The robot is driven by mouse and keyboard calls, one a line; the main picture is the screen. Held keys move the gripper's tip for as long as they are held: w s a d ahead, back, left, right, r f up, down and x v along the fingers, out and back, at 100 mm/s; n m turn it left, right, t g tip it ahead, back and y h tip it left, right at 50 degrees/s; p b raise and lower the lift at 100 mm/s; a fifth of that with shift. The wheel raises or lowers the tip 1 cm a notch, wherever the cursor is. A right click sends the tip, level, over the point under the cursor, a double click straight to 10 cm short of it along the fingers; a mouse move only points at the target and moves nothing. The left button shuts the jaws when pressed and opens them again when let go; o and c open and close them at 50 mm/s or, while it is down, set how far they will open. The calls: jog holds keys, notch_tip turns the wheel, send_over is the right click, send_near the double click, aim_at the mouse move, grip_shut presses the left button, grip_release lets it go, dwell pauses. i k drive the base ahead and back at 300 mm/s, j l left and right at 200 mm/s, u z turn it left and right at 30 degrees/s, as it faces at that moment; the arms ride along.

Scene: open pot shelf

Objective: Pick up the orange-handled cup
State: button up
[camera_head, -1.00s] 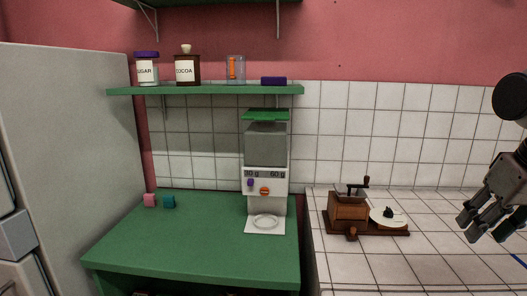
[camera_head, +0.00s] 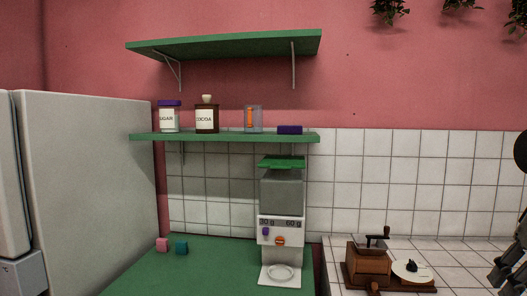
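The orange-handled cup (camera_head: 254,119) is a clear, greyish glass with an upright orange handle. It stands upright on the lower green shelf (camera_head: 220,138), between the cocoa jar and a small purple block. My gripper (camera_head: 508,272) is at the right edge of the view, low down and cut off by the frame. It is far to the right of the cup and well below it, touching nothing that I can see. Its fingertips are partly out of the picture, so its opening is unclear.
A sugar jar (camera_head: 169,117) and a cocoa jar (camera_head: 207,115) stand left of the cup, a purple block (camera_head: 290,130) right. A green upper shelf (camera_head: 225,45) hangs above. A dispenser (camera_head: 281,210) stands below on the green counter (camera_head: 200,270). A wooden grinder (camera_head: 368,264) is at right.

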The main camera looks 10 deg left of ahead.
aim_at(253, 114)
jog(key=j+z, duration=0.2)
jog(key=j, duration=0.75)
jog(key=j+z, duration=0.2)
jog(key=j, duration=0.75)
jog(key=k, duration=0.05)
